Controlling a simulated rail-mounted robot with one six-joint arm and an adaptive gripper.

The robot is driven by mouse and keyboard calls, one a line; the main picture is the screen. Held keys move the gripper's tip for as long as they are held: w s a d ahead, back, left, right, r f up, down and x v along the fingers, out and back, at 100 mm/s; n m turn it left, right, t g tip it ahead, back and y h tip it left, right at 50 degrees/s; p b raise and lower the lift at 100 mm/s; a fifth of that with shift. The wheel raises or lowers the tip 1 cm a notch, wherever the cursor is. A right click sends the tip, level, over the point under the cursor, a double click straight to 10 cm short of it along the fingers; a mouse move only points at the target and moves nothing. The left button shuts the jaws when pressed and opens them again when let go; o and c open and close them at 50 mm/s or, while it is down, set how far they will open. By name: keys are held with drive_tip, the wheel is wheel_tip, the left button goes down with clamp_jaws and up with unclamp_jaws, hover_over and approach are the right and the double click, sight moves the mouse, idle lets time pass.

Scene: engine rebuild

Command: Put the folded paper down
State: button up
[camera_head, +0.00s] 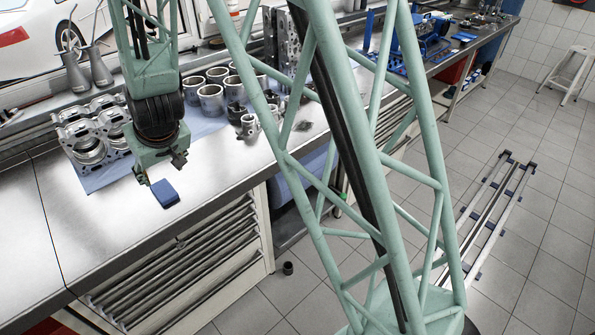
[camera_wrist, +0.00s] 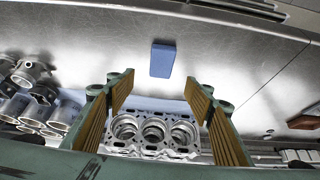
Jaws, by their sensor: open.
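The folded paper (camera_head: 165,194) is a small blue block-like rectangle. It appears to lie flat on the bare metal workbench top (camera_head: 95,235), near the front edge. My gripper (camera_head: 160,168) is open just behind the paper in the head view, apart from it. In the wrist view the paper (camera_wrist: 162,59) shows whole, beyond the two spread fingers, and nothing is between the fingertips (camera_wrist: 159,78).
An engine block (camera_head: 92,140) stands behind on a blue sheet (camera_head: 108,178), beside several cylinder liners (camera_head: 211,98) and pistons. Drawers (camera_head: 185,262) are below the bench. The bench top left of the paper is clear.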

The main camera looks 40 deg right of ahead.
drive_tip(key=s+d+r+g, duration=0.1)
drive_tip(key=s+d+r, duration=0.3)
drive_tip(key=s+r, duration=0.5)
drive_tip(key=s+d+r, duration=0.4)
drive_tip(key=s+r, duration=0.5)
drive_tip(key=s+d+r, duration=0.2)
drive_tip(key=s, duration=0.7)
drive_tip(key=s+d+r+m+g, duration=0.1)
drive_tip(key=s+d+r, duration=0.1)
drive_tip(key=s, duration=0.7)
drive_tip(key=s+d+r+h, duration=0.1)
drive_tip(key=s+d+r, duration=0.2)
drive_tip(key=s, duration=0.6)
drive_tip(key=shift+s+r+m, duration=0.15)
drive_tip(key=shift+r+m, duration=0.05)
drive_tip(key=shift+m, duration=0.1)
drive_tip(key=shift+o, duration=0.6)
